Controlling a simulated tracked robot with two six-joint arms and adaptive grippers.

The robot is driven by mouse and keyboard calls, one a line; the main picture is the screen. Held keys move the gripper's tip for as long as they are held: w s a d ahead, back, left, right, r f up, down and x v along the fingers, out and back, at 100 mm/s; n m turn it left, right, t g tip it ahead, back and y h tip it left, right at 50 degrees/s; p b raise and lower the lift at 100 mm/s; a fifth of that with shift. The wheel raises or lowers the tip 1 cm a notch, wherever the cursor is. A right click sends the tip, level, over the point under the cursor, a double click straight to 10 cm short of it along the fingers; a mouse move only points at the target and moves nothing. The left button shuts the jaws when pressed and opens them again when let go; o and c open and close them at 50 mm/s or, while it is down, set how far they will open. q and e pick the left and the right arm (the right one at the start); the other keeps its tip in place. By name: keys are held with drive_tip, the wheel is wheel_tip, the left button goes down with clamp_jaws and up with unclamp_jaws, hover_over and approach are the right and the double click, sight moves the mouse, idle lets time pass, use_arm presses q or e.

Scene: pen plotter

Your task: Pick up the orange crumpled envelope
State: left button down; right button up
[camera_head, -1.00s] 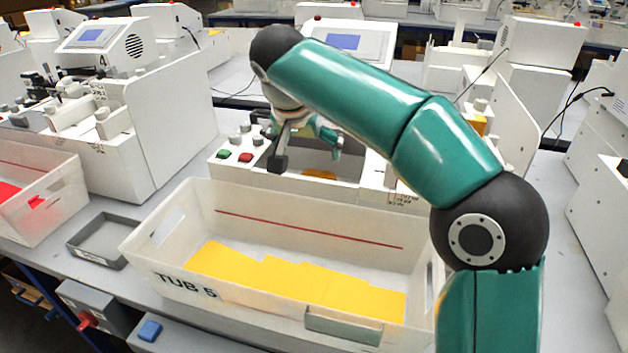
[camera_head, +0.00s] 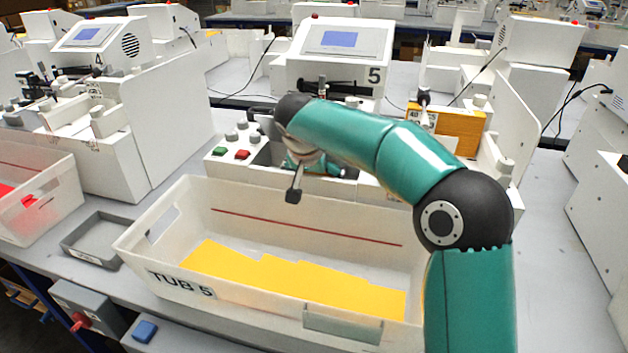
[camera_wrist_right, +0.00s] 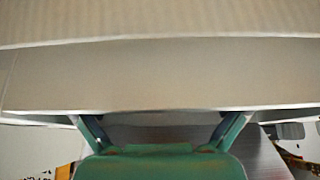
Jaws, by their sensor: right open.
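I cannot make out the orange crumpled envelope in the head view now; my right arm and the tub's far wall cover much of the machine's well. My right gripper (camera_head: 318,168) is low over the well, just behind the tub's far wall, with its fingertips partly hidden. In the right wrist view the right gripper (camera_wrist_right: 160,122) is open, its two fingers wide apart, with no envelope visible between them. A pale broad surface with a ledge fills the view ahead of it. My left gripper is not in view.
White tub 5 (camera_head: 345,228) stands in front of the machine, with yellow envelopes (camera_head: 285,280) inside. A small grey tray (camera_head: 98,240) lies left of it. An orange stack (camera_head: 458,128) sits on the machine's right side. Machine 5's screen housing (camera_head: 335,55) stands behind.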

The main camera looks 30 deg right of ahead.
drive_tip(key=shift+d+f, duration=0.1)
drive_tip(key=shift+f, duration=0.1)
drive_tip(key=c, duration=0.6)
drive_tip(key=shift+r, duration=0.2)
